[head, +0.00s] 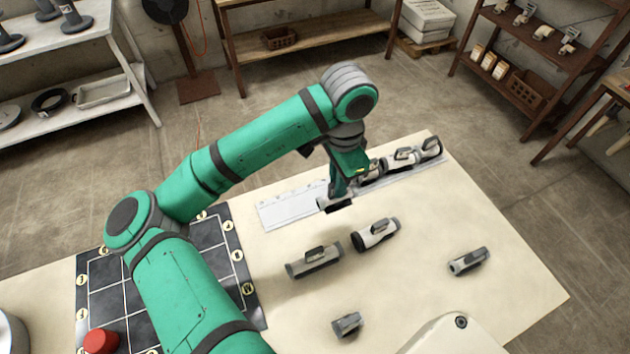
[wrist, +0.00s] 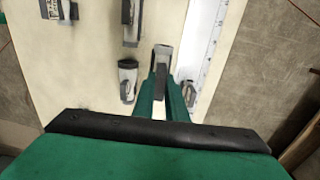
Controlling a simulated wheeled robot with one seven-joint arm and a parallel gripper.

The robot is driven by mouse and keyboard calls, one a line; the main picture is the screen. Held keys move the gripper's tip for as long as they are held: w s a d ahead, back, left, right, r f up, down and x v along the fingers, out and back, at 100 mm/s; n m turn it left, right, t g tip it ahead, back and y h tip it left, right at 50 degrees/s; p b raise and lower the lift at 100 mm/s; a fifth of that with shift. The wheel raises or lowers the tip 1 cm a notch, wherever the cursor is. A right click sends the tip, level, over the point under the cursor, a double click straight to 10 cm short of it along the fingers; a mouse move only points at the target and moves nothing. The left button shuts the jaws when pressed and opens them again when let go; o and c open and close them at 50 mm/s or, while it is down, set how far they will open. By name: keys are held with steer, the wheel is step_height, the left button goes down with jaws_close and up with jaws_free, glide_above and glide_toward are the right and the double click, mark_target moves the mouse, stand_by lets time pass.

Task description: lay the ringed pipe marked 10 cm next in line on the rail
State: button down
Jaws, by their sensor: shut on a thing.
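My gripper (head: 340,190) is shut on a short grey pipe with a handle on top (wrist: 162,62). In the head view only the pipe's dark lower end (head: 336,205) shows below the fingers. The pale rail (head: 288,208) runs along the far side of the table; its left part is bare. Several pipes lie end to end on its right part, the nearest one (head: 371,173) just right of my gripper. The held pipe is at the rail's near edge; in the wrist view it appears left of the rail (wrist: 208,35). I cannot tell its height or read its marking.
Loose pipes lie on the table: two in the middle (head: 313,262) (head: 375,235), one at right (head: 468,261), one near the front (head: 346,325). A dark gridded mat (head: 105,275) with a red knob (head: 101,341) is at left. Shelves stand beyond the table.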

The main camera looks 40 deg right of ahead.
steer(key=shift+w+d+f, duration=0.25)
steer(key=shift+w+f, duration=1.35)
steer(key=shift+f, duration=0.3)
steer(key=shift+w+d+f, duration=0.3)
steer(key=shift+w+f, duration=1.35)
steer(key=shift+f, duration=0.3)
steer(key=shift+w+d+f, duration=0.25)
steer(key=shift+w+f, duration=1.35)
steer(key=shift+f, duration=0.3)
steer(key=shift+f, duration=0.1)
steer(key=c, duration=2.1)
jaws_free()
steer(key=o, duration=0.3)
steer(key=shift+o, duration=0.2)
